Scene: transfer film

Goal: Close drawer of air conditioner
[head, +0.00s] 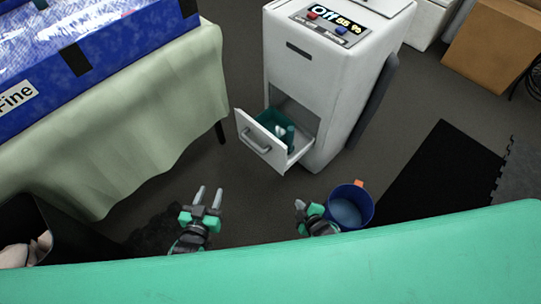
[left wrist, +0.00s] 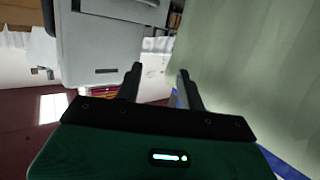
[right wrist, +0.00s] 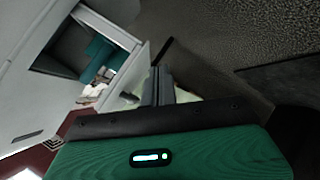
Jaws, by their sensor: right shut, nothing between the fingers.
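The white air conditioner (head: 340,65) stands upright ahead of me, with a display reading "Off" on its top panel. Its drawer (head: 262,141) is pulled out toward the lower left, with a grey handle (head: 257,144) on its front and teal and white items inside. The open drawer (right wrist: 125,80) also shows in the right wrist view, beyond the fingers. My left gripper (head: 208,194) is open and empty, apart from the drawer, in front and to its left. My right gripper (head: 300,205) is shut and empty, in front of the drawer and below it in the head view.
A blue bucket (head: 350,206) stands on the floor beside my right gripper. A table with a pale green cloth (head: 150,110) is on the left, bearing a blue box (head: 85,45). A black mat (head: 430,175) and a cardboard box (head: 495,50) are on the right.

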